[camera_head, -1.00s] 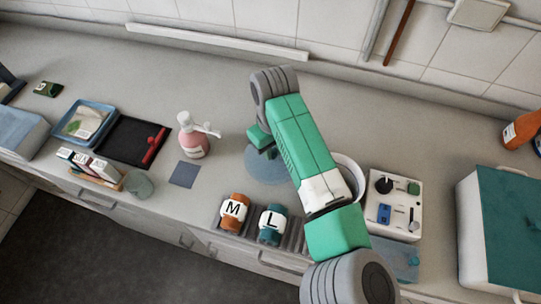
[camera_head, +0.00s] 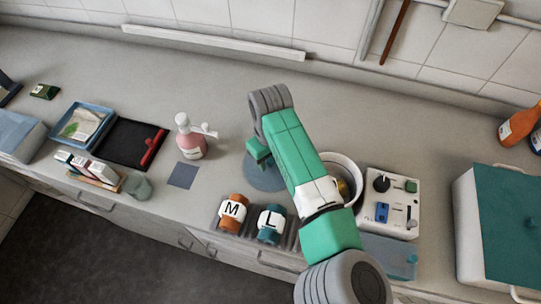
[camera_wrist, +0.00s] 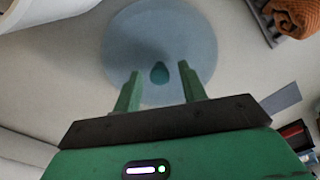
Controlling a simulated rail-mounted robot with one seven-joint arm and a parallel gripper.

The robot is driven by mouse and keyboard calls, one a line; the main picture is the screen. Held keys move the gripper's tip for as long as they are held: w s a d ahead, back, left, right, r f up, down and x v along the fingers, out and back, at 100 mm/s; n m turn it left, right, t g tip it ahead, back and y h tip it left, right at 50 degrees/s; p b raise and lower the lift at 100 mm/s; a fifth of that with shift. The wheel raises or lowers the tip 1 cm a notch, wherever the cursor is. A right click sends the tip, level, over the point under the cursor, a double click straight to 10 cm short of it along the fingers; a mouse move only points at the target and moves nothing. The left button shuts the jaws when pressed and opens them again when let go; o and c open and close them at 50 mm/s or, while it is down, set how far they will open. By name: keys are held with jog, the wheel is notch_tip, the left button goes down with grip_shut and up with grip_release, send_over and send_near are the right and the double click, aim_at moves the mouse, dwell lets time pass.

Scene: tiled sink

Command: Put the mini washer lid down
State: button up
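The mini washer lid (camera_head: 258,180) is a round translucent blue-grey disc. It appears to lie flat on the counter, left of the white washer tub (camera_head: 342,162), and my arm partly covers it. In the wrist view the lid (camera_wrist: 185,38) has a small teal knob (camera_wrist: 160,72) near its middle. My gripper (camera_head: 258,152) is above the lid. In the wrist view my gripper (camera_wrist: 158,82) is open, its fingers apart on either side of the knob, with visible gaps. The tub is uncovered, with something yellowish (camera_head: 343,187) inside.
The washer's control panel (camera_head: 392,200) is right of the tub. The counter behind is clear.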

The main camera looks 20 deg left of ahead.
aim_at(270, 160)
notch_tip(270, 160, up, 12)
jog(key=b, duration=0.1)
jog(key=shift+r, duration=0.2)
